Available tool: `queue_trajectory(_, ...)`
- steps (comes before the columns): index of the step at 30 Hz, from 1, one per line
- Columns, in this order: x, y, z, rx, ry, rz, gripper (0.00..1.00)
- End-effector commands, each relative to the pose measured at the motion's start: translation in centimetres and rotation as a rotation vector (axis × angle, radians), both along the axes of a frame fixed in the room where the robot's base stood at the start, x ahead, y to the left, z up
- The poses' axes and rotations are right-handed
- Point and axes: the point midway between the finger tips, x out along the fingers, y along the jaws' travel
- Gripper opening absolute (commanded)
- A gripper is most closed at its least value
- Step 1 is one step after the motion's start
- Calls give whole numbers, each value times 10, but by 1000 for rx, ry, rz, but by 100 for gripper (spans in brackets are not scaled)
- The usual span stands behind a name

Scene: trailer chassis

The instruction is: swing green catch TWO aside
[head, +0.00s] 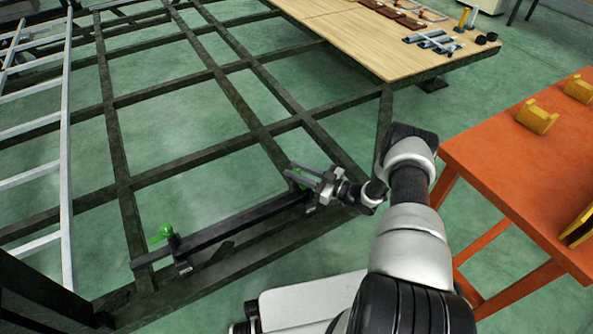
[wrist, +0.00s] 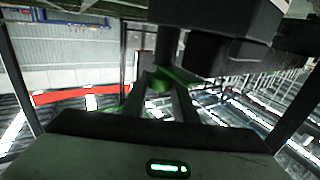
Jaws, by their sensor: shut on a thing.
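My gripper (head: 308,177) is at the right end of a dark bar on the chassis frame. It is shut on a green catch (head: 297,171), which is mostly hidden by the fingers. In the wrist view the green of this catch (wrist: 168,78) shows between the fingertips of my gripper (wrist: 163,84). A second green catch (head: 164,233) stands at the left end of the dark bar (head: 238,220), away from my gripper. No number is readable on either catch.
The dark chassis frame (head: 118,165) has open gaps over green floor. A wooden deck (head: 345,40) with small parts lies at the back. An orange table (head: 520,160) with yellow pieces (head: 537,117) stands at the right. A pale ladder-like rack (head: 66,120) is at the left.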

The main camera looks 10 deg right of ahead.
Motion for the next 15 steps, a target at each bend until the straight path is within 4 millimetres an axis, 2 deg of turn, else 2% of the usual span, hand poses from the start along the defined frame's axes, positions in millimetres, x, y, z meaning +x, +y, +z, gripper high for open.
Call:
queue_trajectory(14,0,-1,-1,-1,1,0,4)
queue_trajectory(15,0,-1,-1,-1,1,0,33)
